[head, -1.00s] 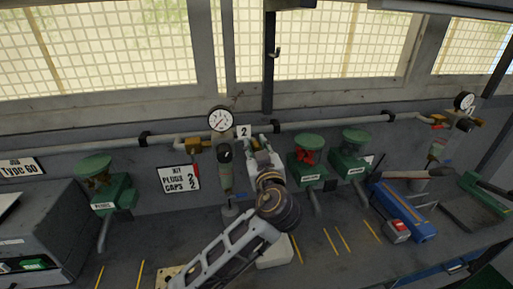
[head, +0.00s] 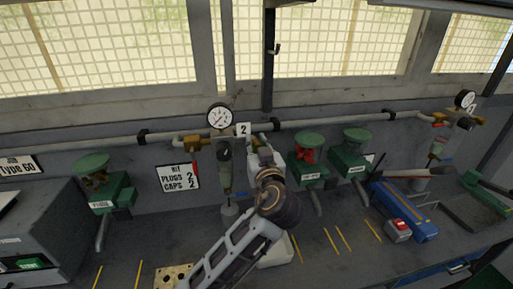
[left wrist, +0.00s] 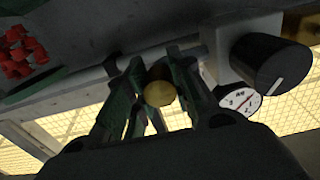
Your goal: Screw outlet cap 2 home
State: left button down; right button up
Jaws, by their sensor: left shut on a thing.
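My left gripper (head: 259,146) is at station 2, just right of the number 2 plate (head: 243,129) and close to the wall pipe. In the left wrist view its fingers (left wrist: 160,78) are closed around a round brass-coloured piece, seemingly outlet cap 2 (left wrist: 159,94). My wrist hides the cap in the head view, and I cannot tell how far it sits on its outlet. The pressure gauge (head: 219,116) and the black-knobbed regulator (head: 225,153) are left of the gripper; the gauge also shows in the left wrist view (left wrist: 240,100). My right gripper is out of view.
Green valve blocks stand left (head: 117,189) and right (head: 309,160) of my arm. The kit sign (head: 178,177) is on the wall. A blue tool (head: 404,211) and a red-and-white switch box (head: 397,230) lie at right. The wall pipe (head: 320,123) runs behind the gripper.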

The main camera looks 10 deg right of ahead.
pick_arm(q)
jog(key=shift+m, duration=1.8)
jog(key=m+p, duration=0.3)
jog(key=m, duration=0.1)
jog(key=shift+r+m, duration=0.1)
jog(key=shift+m, duration=0.2)
jog(key=m+p, duration=0.1)
jog(key=m, duration=0.3)
jog(key=shift+p, duration=0.4)
jog(key=shift+m, duration=1.2)
jog(key=m, duration=0.7)
jog(key=shift+m, duration=0.4)
